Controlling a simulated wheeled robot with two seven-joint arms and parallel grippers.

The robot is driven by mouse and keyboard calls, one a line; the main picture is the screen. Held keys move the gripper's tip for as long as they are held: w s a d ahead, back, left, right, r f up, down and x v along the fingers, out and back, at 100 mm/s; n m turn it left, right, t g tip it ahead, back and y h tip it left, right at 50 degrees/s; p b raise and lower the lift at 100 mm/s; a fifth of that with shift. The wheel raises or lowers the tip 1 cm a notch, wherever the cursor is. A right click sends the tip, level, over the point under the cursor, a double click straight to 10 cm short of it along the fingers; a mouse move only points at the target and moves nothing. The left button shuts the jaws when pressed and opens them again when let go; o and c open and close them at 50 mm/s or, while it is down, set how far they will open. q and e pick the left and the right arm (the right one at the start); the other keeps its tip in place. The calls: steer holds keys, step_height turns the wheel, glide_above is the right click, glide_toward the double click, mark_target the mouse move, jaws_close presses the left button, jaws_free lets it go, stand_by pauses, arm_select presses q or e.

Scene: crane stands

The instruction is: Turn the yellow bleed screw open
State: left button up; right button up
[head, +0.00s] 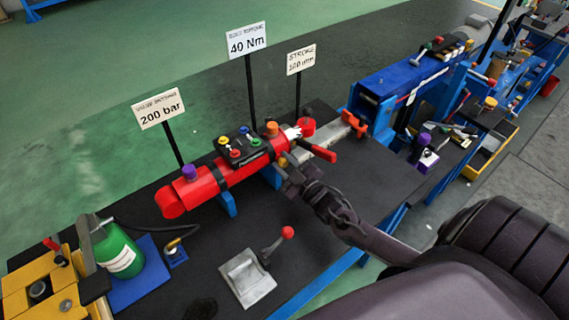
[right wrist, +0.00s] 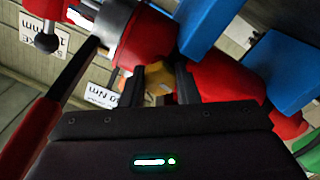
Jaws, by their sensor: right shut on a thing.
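The red hydraulic cylinder (head: 205,186) lies on blue supports on the dark bench in the head view. The yellow bleed screw (right wrist: 158,76) is on the cylinder's side; in the right wrist view it sits between my two fingers. In the head view only a small yellow bit of it (head: 283,162) shows beside my gripper. My right gripper (head: 289,171) is shut on the screw, its fingers on either side of it (right wrist: 155,88). The screw's turn angle cannot be told. My left gripper is not in view.
A red-handled lever (head: 318,152) sticks out close to my right gripper; its red handle (right wrist: 30,135) fills the left of the wrist view. A manifold (head: 240,150) with coloured knobs sits on the cylinder. A grey pedal-like block (head: 247,278) and green bottle (head: 118,252) stand nearer.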

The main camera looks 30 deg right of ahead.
steer(key=shift+f+n, duration=0.15)
steer(key=shift+n, duration=1.95)
steer(key=shift+a, duration=0.1)
steer(key=shift+s, duration=0.1)
steer(key=o, duration=1)
steer(key=shift+s, duration=0.1)
